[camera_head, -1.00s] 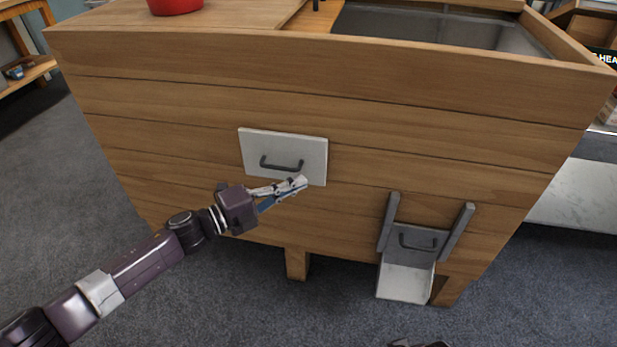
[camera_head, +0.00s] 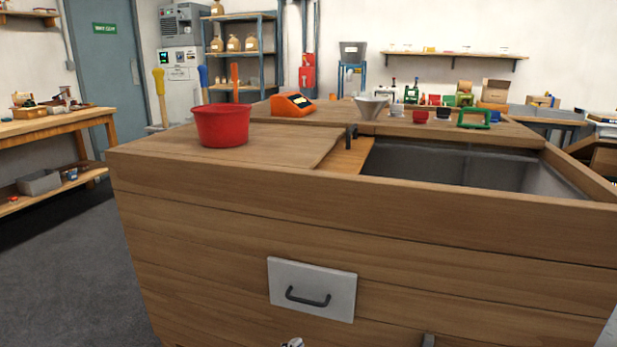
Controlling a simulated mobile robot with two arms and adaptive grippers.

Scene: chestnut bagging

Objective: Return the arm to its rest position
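Only a small whitish tip of my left gripper (camera_head: 292,343) shows at the bottom edge, below the white drawer-like panel (camera_head: 340,291) with its dark handle. The rest of that gripper and its arm are out of the picture, so I cannot tell whether it is open or shut. The panel sits in the front of the large wooden bin (camera_head: 200,225).
A red bucket (camera_head: 222,127) stands on the bin's top, left of its open metal-lined basin (camera_head: 450,165). An orange scale (camera_head: 291,106) and a funnel (camera_head: 371,107) are behind. Grey floor (camera_head: 70,270) is clear at the left.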

